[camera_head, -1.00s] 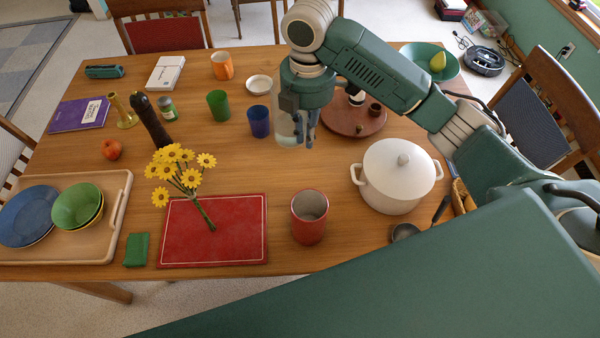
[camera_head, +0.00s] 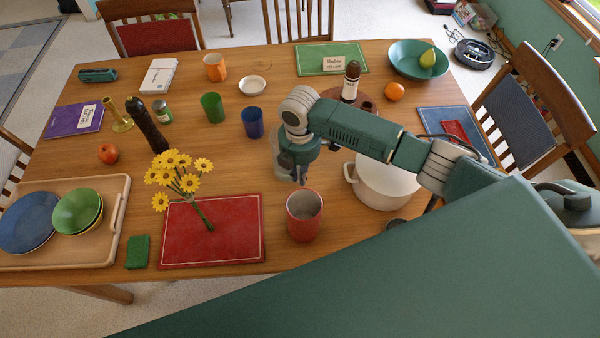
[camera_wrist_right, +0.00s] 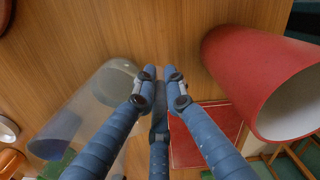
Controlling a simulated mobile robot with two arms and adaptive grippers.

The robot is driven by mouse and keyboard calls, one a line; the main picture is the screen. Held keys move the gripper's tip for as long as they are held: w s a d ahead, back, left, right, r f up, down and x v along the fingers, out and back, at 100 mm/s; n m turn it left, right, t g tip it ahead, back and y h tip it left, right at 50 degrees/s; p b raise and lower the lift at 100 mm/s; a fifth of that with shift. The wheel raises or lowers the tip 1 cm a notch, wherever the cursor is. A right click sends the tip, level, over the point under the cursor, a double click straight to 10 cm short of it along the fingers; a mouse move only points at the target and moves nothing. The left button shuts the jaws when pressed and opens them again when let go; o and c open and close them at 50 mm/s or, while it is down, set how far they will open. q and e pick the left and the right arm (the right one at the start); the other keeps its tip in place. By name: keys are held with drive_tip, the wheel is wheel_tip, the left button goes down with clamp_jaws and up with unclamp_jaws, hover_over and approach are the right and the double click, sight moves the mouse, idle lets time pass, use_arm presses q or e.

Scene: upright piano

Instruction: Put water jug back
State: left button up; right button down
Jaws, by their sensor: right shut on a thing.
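The water jug (camera_head: 281,168) is clear and see-through, near the table's middle in the head view, partly covered by my right gripper. My right gripper (camera_head: 302,179) points down beside it. In the right wrist view, the gripper's blue fingers (camera_wrist_right: 161,78) are nearly together and shut on the jug's side, where the handle would be. The jug's clear body (camera_wrist_right: 100,100) lies just left of the fingers. I cannot tell whether its base touches the table. My left gripper is not in view.
A red cup (camera_head: 303,224) stands close in front of the jug, and a white pot (camera_head: 385,187) stands to its right. A blue cup (camera_head: 252,123) and a green cup (camera_head: 212,108) stand behind left. A red placemat (camera_head: 235,245) with yellow flowers (camera_head: 178,170) lies front left.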

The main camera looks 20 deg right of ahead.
drive_tip(key=shift+f, duration=0.25)
drive_tip(key=c, duration=1.8)
unclamp_jaws()
drive_tip(key=shift+r, duration=0.3)
wheel_tip(320, 180, up, 12)
drive_tip(key=shift+f+b, duration=0.1)
drive_tip(key=shift+b, duration=0.9)
